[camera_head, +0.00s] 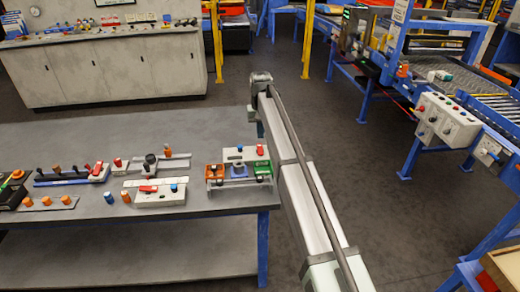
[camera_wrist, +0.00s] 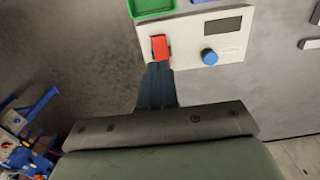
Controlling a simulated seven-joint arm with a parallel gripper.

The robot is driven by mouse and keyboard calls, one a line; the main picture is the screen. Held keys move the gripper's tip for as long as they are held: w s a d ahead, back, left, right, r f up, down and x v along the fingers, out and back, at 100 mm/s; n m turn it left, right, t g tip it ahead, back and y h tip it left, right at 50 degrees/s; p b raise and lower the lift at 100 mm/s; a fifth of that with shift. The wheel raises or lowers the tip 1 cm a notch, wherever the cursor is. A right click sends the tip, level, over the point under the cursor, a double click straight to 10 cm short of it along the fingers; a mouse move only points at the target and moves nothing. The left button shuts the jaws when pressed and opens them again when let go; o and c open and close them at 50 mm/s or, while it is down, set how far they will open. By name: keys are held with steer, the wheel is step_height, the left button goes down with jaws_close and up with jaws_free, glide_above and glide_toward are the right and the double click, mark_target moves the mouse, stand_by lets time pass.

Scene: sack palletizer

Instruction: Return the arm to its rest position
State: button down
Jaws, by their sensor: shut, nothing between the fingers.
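My arm reaches away from the camera along the right end of the grey workbench (camera_head: 100,145) in the head view. In that view I cannot make out the gripper fingers. The panel (camera_head: 234,154) also shows in the head view, on the bench left of my arm.
A green bin (camera_wrist: 150,8) adjoins the panel, and an orange bin (camera_head: 215,171) is near it. Several switch panels and knobs lie further left on the bench. A blue-framed conveyor (camera_head: 393,45) with a control box (camera_head: 446,118) stands at right. Open floor (camera_head: 350,140) lies between.

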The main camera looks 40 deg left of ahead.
stand_by(0.6)
steer(key=w+d+f+m+g+h, duration=0.1)
steer(key=w+d+f+m+g, duration=0.15)
steer(key=d+f, duration=2.8)
steer(key=s+d+f+m, duration=0.1)
steer(key=s+d+f, duration=0.3)
steer(key=d, duration=0.3)
steer(key=s+d+f+m+g, duration=0.1)
steer(key=s+d+f, duration=0.2)
steer(key=d+f, duration=0.3)
steer(key=s+d+f+m, duration=0.1)
steer(key=s+d+f, duration=0.25)
steer(key=d, duration=0.45)
steer(key=s+d+f+m+g, duration=0.1)
steer(key=s+d+f, duration=0.1)
steer(key=s+d, duration=0.5)
steer(key=s+d+f+m+g, duration=0.1)
steer(key=s+d, duration=0.6)
steer(key=s, duration=0.8)
steer(key=s+d+f+m+g+y, duration=0.1)
steer(key=s+d+f, duration=0.3)
steer(key=s, duration=0.7)
steer(key=d, duration=0.2)
steer(key=shift+d, duration=0.4)
steer(key=shift+f+m, duration=0.1)
steer(key=shift+m, duration=0.15)
